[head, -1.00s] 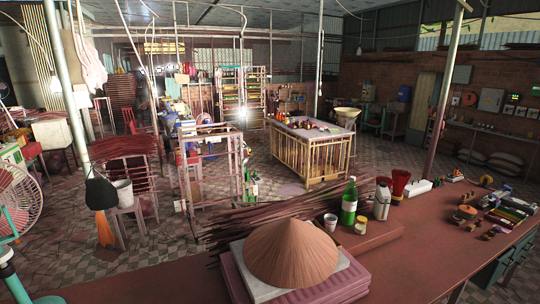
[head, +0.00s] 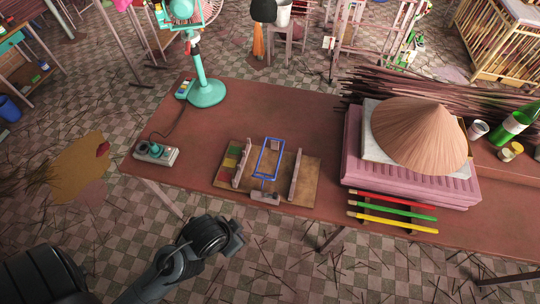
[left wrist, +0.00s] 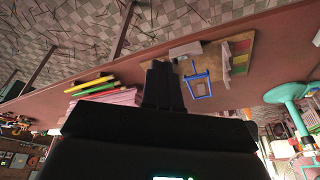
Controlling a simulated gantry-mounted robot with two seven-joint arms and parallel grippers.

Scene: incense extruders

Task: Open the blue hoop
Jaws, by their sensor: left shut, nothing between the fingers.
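The blue hoop (head: 257,160) is a thin rectangular frame on a wooden board (head: 305,185) on the table. It stands between two pale upright wooden pieces, with its narrow end by a small grey block (head: 265,197). It also shows in the left wrist view (left wrist: 188,87). How far it is tilted is hard to tell. My left arm reaches in at the bottom left of the head view, in front of the table. My left gripper (left wrist: 160,68) is shut and empty, and in the wrist view its dark fingers appear just left of the hoop. My right gripper is not in view.
A green fan (head: 207,92) and a power strip (head: 156,154) with a cable are left of the board. Red, green and yellow sticks (head: 395,213) and a conical hat (head: 420,135) on pink trays (head: 410,185) are to the right. Bare table lies behind the board.

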